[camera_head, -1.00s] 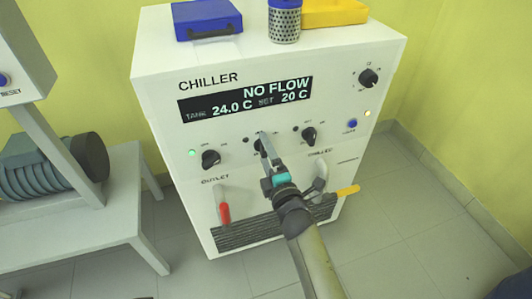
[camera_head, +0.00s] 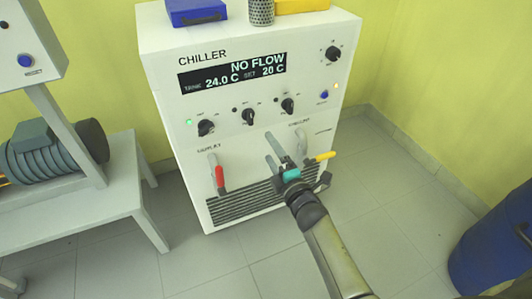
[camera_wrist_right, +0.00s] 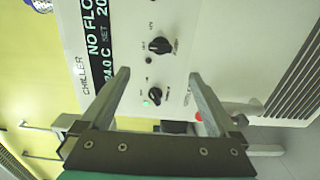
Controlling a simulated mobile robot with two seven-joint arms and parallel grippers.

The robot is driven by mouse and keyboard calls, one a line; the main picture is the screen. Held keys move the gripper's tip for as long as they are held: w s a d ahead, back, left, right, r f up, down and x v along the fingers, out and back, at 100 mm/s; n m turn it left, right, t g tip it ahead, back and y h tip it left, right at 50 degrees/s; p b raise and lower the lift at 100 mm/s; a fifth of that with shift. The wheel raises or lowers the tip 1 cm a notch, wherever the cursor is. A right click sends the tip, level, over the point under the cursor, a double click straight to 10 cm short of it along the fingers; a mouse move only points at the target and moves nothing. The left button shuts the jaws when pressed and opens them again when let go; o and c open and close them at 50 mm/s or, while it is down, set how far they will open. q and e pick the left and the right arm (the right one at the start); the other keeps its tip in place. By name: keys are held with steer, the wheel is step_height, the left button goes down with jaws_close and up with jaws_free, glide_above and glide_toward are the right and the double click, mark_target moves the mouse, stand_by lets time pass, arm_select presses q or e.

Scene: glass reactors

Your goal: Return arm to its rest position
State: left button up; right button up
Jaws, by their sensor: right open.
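My right gripper (camera_head: 282,150) is in front of the lower right part of the white chiller (camera_head: 165,70) in the head view. Its two fingers are apart with nothing between them. In the right wrist view the open fingers (camera_wrist_right: 158,95) frame the chiller's front, with two black knobs (camera_wrist_right: 156,72) beyond them. The display (camera_head: 232,73) reads NO FLOW, tank 24.0 C, set 20 C. The red-handled outlet valve (camera_head: 219,177) is left of the gripper. The yellow-handled valve (camera_head: 322,157) is just right of the fingers. My left gripper is not in view.
A blue case (camera_head: 196,11), a perforated cylinder (camera_head: 261,11) and a yellow tray (camera_head: 300,5) sit on top of the chiller. A white bench (camera_head: 75,215) with a motor (camera_head: 50,155) stands at left. A blue drum (camera_head: 497,245) is at lower right. Open floor lies between.

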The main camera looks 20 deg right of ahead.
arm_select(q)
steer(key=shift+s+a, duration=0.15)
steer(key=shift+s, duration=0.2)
arm_select(e)
steer(key=shift+s+d, duration=0.1)
steer(key=shift+s, duration=0.4)
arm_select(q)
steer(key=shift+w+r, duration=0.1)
